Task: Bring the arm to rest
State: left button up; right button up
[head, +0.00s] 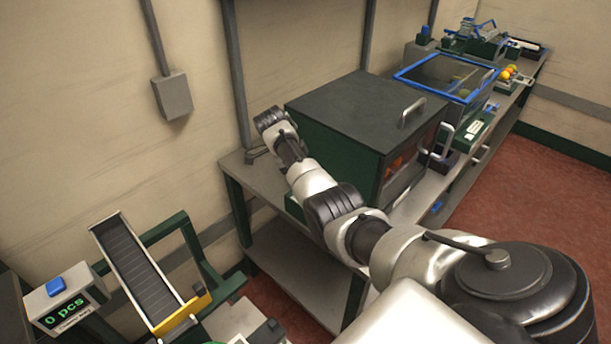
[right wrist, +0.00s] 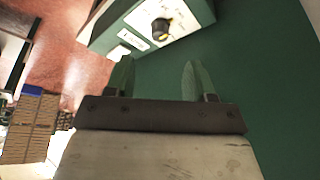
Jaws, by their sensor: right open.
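My right arm (head: 312,182) reaches from the lower right of the head view toward the wall, passing in front of a dark green cabinet. Its far end shows beside the cabinet's left side, but I cannot make out its fingers there. In the right wrist view my right gripper (right wrist: 157,72) is open, its two greenish fingers apart with nothing between them. A green box with a dial (right wrist: 160,28) lies beyond the fingertips, beside a broad dark green surface (right wrist: 265,90). My left gripper is not in view.
The cabinet (head: 365,100) stands on a long workbench (head: 240,165), with orange items behind its front. A blue-rimmed bin (head: 447,75) stands further back. A ramp (head: 135,268) and a counter display reading "0 pcs" (head: 65,308) are at lower left. Red floor (head: 540,200) is open at right.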

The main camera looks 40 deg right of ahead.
jog(key=shift+v, duration=1.1)
